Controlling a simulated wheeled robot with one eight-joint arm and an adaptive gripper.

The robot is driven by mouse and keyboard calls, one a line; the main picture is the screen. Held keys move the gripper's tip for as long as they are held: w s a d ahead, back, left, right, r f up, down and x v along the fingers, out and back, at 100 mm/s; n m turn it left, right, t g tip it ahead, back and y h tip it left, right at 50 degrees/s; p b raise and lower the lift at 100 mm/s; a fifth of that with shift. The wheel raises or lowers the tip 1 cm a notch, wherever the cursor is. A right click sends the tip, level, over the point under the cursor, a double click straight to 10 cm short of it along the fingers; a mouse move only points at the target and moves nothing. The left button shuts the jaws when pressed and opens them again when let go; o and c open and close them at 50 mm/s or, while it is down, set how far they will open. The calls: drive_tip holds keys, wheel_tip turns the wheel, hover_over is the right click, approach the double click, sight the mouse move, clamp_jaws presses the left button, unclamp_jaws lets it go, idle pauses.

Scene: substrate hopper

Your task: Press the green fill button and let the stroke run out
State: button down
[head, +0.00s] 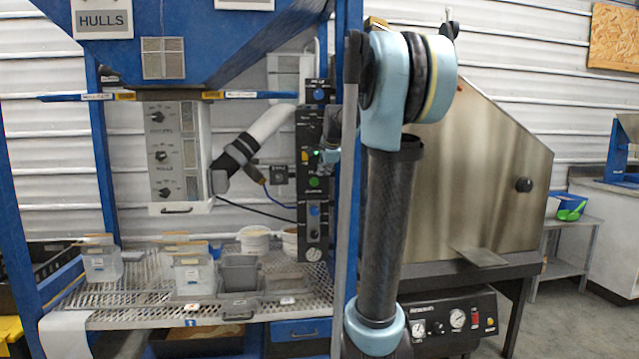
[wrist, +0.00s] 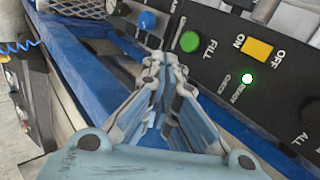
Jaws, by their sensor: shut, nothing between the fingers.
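The green fill button (wrist: 189,41) is a round button on a black panel (wrist: 222,50), beside the word FILL in the wrist view. It also shows in the head view (head: 314,182) on the tall black panel. My gripper (wrist: 166,62) is shut and empty, its fingertips just below and left of the button in the wrist view. I cannot tell the gap in depth to the panel. In the head view my gripper (head: 328,157) is small and partly hidden by the blue frame post and my arm. A green ready lamp (wrist: 247,79) is lit.
A yellow on/off switch (wrist: 257,48) and a blue knob (wrist: 146,20) flank the button. A blue frame rail (wrist: 100,57) runs close by the fingers. Clear tubs (head: 102,263) and a grey bin (head: 239,272) stand on the mesh shelf (head: 140,270).

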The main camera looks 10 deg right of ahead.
drive_tip(key=shift+w+d+r+m, duration=0.1)
drive_tip(key=shift+w+r+m, duration=0.1)
drive_tip(key=shift+w, duration=0.25)
drive_tip(key=shift+w+d+r+m, duration=0.1)
drive_tip(key=shift+w+r, duration=0.1)
drive_tip(key=shift+w, duration=0.25)
drive_tip(key=shift+w, duration=0.1)
approach(314, 182)
wheel_tip(314, 182, down, 5)
drive_tip(key=w+d, duration=0.2)
drive_tip(key=w, duration=0.1)
drive_tip(key=shift+w+a+f, duration=0.2)
drive_tip(key=shift+w, duration=0.4)
